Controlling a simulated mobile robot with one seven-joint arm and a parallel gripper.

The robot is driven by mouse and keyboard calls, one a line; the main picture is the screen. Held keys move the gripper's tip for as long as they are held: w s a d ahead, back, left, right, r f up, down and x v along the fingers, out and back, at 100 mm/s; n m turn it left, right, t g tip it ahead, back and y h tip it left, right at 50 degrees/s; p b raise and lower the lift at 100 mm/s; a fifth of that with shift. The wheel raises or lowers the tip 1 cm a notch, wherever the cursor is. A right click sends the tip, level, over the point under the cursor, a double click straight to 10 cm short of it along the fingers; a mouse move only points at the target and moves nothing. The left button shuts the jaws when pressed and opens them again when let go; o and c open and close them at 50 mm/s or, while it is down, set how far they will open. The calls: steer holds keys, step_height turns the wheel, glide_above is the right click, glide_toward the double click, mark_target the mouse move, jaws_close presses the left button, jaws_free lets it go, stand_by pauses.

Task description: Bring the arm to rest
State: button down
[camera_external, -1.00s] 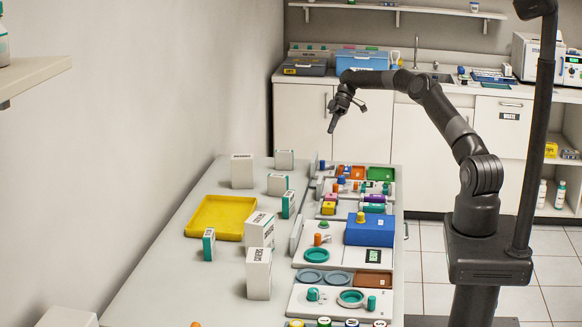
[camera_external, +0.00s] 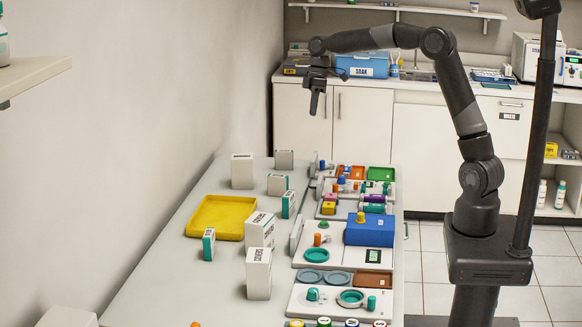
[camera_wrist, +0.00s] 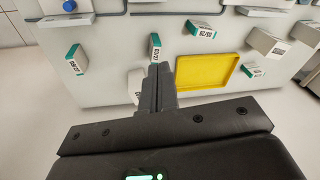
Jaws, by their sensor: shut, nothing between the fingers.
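My gripper (camera_external: 314,104) is raised in the air above the far end of the long table, pointing down. In the wrist view its fingers (camera_wrist: 157,75) are together and empty. My arm rises from its base at the right, bends at the elbow and reaches left across the back of the scene. Nothing touches the gripper.
The long table (camera_external: 150,285) below holds a yellow tray (camera_external: 215,217), several white boxes (camera_external: 258,273), and a blue box (camera_external: 369,232) among small coloured parts. Behind stands a white counter (camera_external: 365,120) with a blue bin (camera_external: 362,64). Air around the gripper looks clear.

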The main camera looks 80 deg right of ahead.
steer(key=s+a+r+m+t+h, duration=0.1)
steer(key=s+a+r, duration=0.2)
steer(key=s+a, duration=0.45)
steer(key=s+a+r+t+h, duration=0.1)
steer(key=s+a+r, duration=0.2)
steer(key=s+a, duration=0.45)
steer(key=s+a+f+m+t, duration=0.1)
steer(key=s+a+f, duration=0.1)
steer(key=s, duration=0.6)
steer(key=s+a+f+m+t, duration=0.1)
steer(key=s+a+f, duration=0.2)
steer(key=s+a, duration=0.2)
steer(key=s, duration=0.3)
steer(key=shift+f, duration=0.3)
